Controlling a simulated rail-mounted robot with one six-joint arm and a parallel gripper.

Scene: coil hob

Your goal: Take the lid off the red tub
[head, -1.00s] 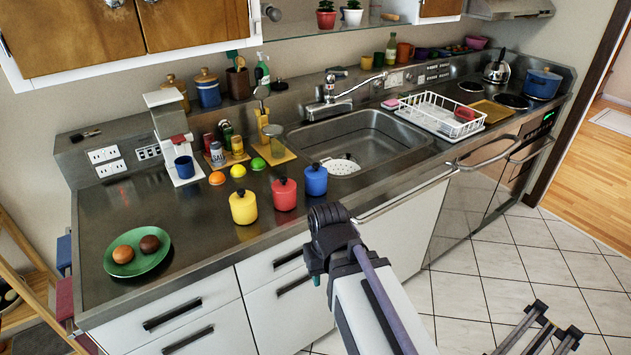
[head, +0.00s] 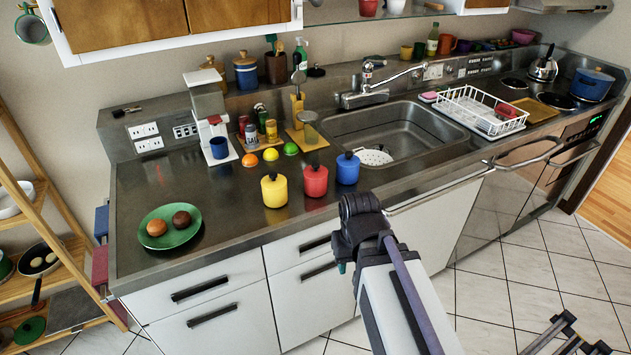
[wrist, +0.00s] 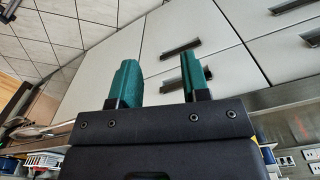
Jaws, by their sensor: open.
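The red tub (head: 315,184) stands upright on the steel counter (head: 240,229) near its front edge. Its lid, with a dark knob on top, sits on it. A yellow tub (head: 274,192) stands to its left and a blue tub (head: 347,170) to its right, each with a dark knob. My gripper (wrist: 158,82) shows two green fingers, apart and empty, in the wrist view, with cabinet fronts beyond. In the head view my arm is in front of the counter, to the right of and lower than the tubs; the fingers are mostly hidden there.
A green plate (head: 170,240) with two round items lies at the left of the counter. An orange (head: 250,160), a lemon and a lime lie behind the tubs. The sink (head: 400,125) and dish rack (head: 480,108) are to the right. Bare counter lies between plate and yellow tub.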

